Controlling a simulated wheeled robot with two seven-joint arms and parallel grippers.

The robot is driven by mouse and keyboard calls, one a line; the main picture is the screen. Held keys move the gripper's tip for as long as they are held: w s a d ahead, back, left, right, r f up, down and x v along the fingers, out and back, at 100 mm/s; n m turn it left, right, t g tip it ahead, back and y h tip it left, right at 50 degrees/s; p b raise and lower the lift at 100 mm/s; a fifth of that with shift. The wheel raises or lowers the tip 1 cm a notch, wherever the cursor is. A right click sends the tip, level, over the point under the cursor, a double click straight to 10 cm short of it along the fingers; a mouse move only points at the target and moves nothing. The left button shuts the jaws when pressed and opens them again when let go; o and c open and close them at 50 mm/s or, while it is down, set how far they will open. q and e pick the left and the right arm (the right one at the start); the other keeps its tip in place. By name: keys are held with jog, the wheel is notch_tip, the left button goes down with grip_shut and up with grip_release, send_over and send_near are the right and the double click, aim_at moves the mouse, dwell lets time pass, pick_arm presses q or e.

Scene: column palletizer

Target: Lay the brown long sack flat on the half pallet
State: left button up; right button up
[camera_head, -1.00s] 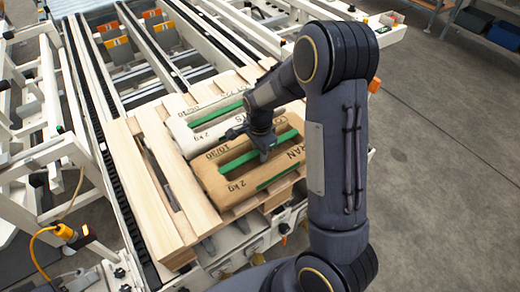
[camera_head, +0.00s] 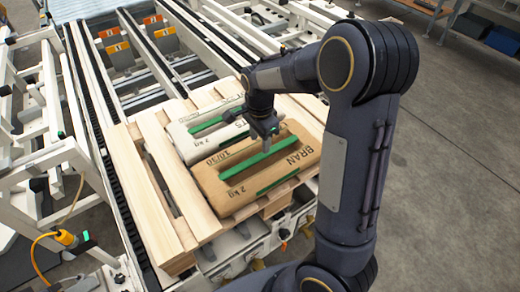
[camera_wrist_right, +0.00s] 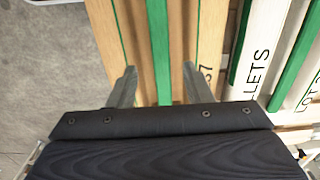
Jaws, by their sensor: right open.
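The brown long sack (camera_head: 272,172), printed "BRAN" and "2 kg" with green stripes, lies flat on the half pallet (camera_head: 180,188), along its front right side. A white sack (camera_head: 195,140) with green stripes lies beside it. My right gripper (camera_head: 267,139) is over the brown sack, pointing down and open. In the right wrist view, the open fingers (camera_wrist_right: 160,86) stand apart over the brown sack (camera_wrist_right: 136,50), with its green stripe between them. The white sack (camera_wrist_right: 262,40) shows to the right there. My left gripper is not in view.
Bare wooden planks of the pallet lie left of the sacks. Conveyor rails (camera_head: 150,70) with orange tags run behind it. A white machine frame (camera_head: 50,165) stands at left. The grey floor (camera_head: 450,180) at right is clear.

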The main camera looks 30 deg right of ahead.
jog(key=s+a+r+n+t+y, duration=0.35)
jog(key=s+r+n, duration=0.65)
jog(key=s, duration=0.4)
jog(key=s+a+n+t, duration=0.2)
jog(key=s+n, duration=0.3)
jog(key=s, duration=0.3)
jog(key=shift+a, duration=0.9)
